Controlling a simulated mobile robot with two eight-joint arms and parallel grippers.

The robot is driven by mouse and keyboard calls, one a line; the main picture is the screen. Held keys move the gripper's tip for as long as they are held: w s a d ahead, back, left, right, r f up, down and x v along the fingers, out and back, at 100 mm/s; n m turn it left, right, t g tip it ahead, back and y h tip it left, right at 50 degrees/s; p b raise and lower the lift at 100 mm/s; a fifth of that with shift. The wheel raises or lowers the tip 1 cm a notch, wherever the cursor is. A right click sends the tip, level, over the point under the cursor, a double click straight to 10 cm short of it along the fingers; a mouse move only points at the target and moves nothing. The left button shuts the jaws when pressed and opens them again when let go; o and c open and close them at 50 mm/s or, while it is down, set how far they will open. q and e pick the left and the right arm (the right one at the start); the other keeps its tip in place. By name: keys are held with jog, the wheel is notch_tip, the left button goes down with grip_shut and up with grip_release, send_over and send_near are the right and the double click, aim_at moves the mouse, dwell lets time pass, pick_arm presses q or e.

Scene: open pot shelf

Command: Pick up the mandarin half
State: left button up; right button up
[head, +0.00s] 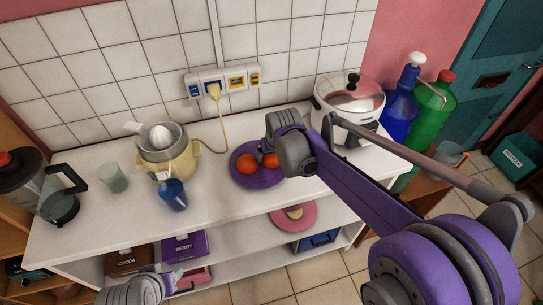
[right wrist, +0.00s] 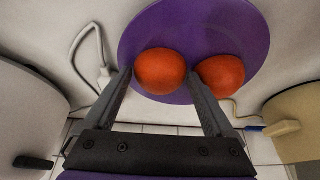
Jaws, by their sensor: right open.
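Two orange mandarin pieces lie on a purple plate (head: 245,181) on the white counter. In the head view one piece (head: 246,167) is on the left; the other (head: 270,160) is partly covered by my right gripper. In the right wrist view the plate (right wrist: 200,22) carries both rounded pieces. My right gripper (right wrist: 157,82) is open, with one piece (right wrist: 162,72) between its fingertips and the other (right wrist: 221,75) just outside the right finger. I cannot tell whether the fingers touch either piece. My left gripper (head: 170,281) is low at the left, before the shelf; its jaws are unclear.
A white cooker (head: 348,100) stands to the right. The lower shelf holds a pink plate (head: 280,220) and boxes. The front counter strip looks clear.

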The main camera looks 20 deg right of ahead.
jog(key=c, duration=1)
jog(key=shift+c, duration=0.2)
jog(key=shift+r, duration=0.15)
